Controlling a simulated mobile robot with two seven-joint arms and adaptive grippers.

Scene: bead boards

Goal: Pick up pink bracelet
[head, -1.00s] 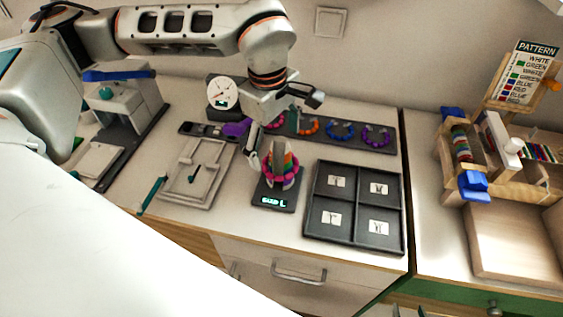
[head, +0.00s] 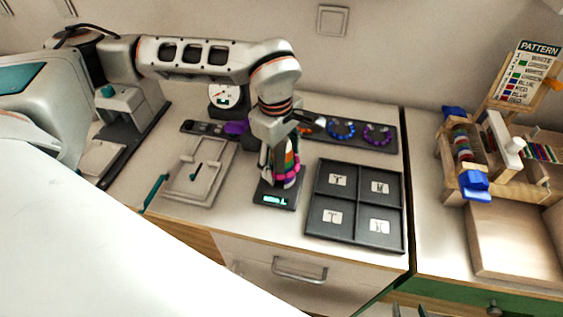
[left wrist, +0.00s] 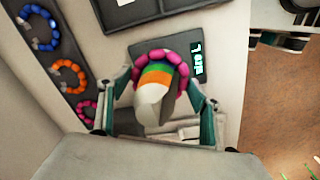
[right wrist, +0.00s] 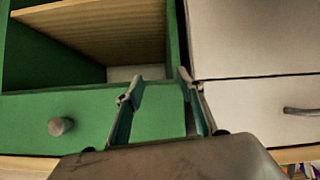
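A pink bead bracelet (head: 291,181) is around a cone with orange, green and white bands (head: 289,158), on a dark sizing base (head: 266,193) with a lit display reading L. In the left wrist view the bracelet (left wrist: 182,77) rings the cone (left wrist: 155,98). My left gripper (left wrist: 164,95) points down over the cone, open, with one finger on each side of the bracelet; I cannot tell whether they touch it. It partly hides the bracelet in the head view. My right gripper (right wrist: 159,82) is open and empty, away from the bracelet, before a green cabinet.
A four-compartment tray (head: 312,205) is close right of the sizing base. A grey frame (head: 172,185) lies to the left. A wooden bead loom (head: 455,190) stands on the right counter.

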